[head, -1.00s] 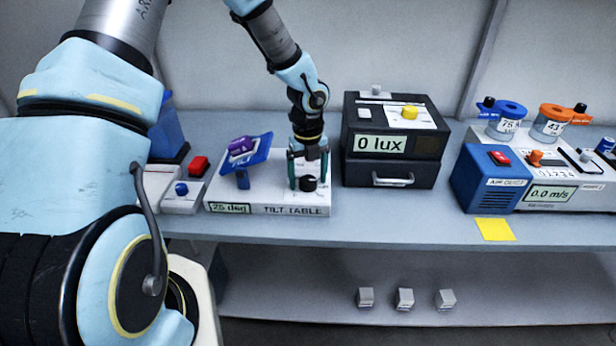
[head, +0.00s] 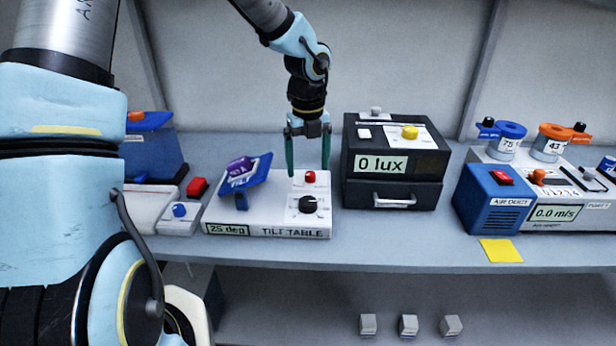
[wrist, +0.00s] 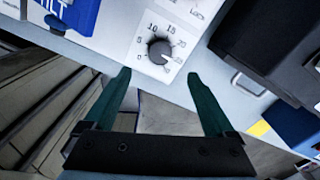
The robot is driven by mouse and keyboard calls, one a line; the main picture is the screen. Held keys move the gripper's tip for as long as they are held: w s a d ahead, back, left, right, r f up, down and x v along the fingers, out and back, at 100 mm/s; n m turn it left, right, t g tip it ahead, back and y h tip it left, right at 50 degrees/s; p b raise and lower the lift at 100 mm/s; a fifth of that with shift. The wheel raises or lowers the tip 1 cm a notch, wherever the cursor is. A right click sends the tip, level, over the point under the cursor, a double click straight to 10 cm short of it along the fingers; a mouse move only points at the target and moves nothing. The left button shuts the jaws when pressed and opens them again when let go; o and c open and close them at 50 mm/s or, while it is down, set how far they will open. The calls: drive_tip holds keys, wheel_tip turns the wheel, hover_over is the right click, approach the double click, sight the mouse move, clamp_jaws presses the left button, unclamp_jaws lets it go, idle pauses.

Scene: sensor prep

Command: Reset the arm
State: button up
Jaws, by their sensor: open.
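My gripper (head: 308,165) is open and empty, its two green fingers pointing down above the white tilt table unit (head: 285,231). The unit carries a black dial knob (head: 308,204), a red button (head: 310,177) and a blue tilted plate (head: 250,180) with a purple piece (head: 239,165) on it. Its display reads 25 deg. In the wrist view the fingers (wrist: 160,95) stand apart, with the dial (wrist: 160,48) and its printed scale beyond the tips, not between them. The fingers touch nothing that I can see.
A black box (head: 395,165) reading 0 lux stands right of the tilt table. A blue air duct unit (head: 492,200) and a yellow note (head: 501,250) are further right. Several small controls and a blue box (head: 152,150) are at left. Grey blocks (head: 408,325) lie on the lower shelf.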

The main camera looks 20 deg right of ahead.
drive_tip(key=shift+r, duration=0.1)
idle(0.4)
drive_tip(key=s+a+n+b, duration=0.1)
drive_tip(key=s+a+n, duration=0.1)
drive_tip(key=a+n, duration=1.3)
drive_tip(key=s+a+r+n+t+b, duration=0.1)
drive_tip(key=s+a+n+b, duration=0.1)
drive_tip(key=a+n, duration=1.3)
drive_tip(key=n, duration=0.5)
drive_tip(key=shift+s+t, duration=0.25)
drive_tip(key=shift+t, duration=0.05)
drive_tip(key=shift+c, duration=0.2)
